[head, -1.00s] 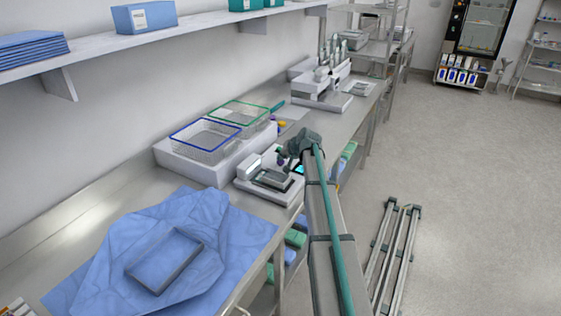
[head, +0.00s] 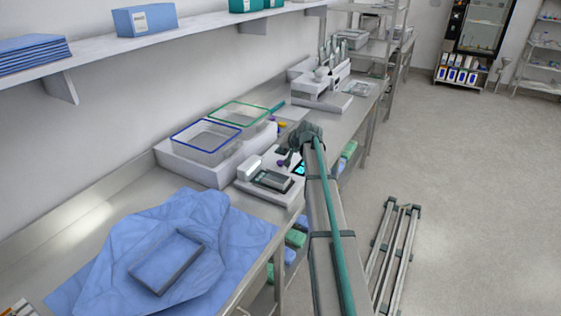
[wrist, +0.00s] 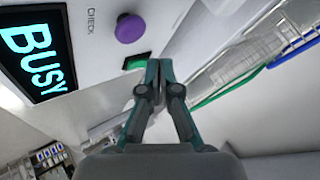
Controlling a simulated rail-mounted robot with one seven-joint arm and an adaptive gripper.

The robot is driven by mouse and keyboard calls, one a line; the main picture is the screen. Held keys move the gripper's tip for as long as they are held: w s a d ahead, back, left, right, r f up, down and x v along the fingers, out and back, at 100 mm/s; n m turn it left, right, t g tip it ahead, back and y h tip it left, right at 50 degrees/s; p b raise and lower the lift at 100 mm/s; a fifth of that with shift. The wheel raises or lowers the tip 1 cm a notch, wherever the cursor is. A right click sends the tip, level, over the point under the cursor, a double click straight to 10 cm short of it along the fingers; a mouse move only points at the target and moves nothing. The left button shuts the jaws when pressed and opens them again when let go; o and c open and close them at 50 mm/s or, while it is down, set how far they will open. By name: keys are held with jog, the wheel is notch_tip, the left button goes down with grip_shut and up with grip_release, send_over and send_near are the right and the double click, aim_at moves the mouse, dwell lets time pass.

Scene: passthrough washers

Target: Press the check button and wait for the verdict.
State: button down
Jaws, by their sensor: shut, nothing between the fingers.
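The check station (head: 265,178) is a pale device on the steel bench in the head view. The purple round button (wrist: 129,28), beside the printed word CHECK, stands out from its pale panel in the wrist view. The dark display (wrist: 37,48) reads BUSY in cyan letters; it shows small in the head view (head: 300,169). My gripper (wrist: 160,66) is shut and empty, with its fingertips to the lower right of the purple button and apart from it in the picture. A small green part (wrist: 136,62) shows right beside the fingertips; I cannot tell whether they touch it.
Two wire baskets, blue-rimmed (head: 205,137) and green-rimmed (head: 240,113), sit on a white block behind the station. A blue drape with a grey tray (head: 167,262) lies at the front left. A shelf (head: 200,30) runs above the bench. The floor at right is mostly open.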

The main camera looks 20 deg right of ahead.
jog(key=shift+r+p, duration=0.4)
jog(key=shift+r, duration=1.1)
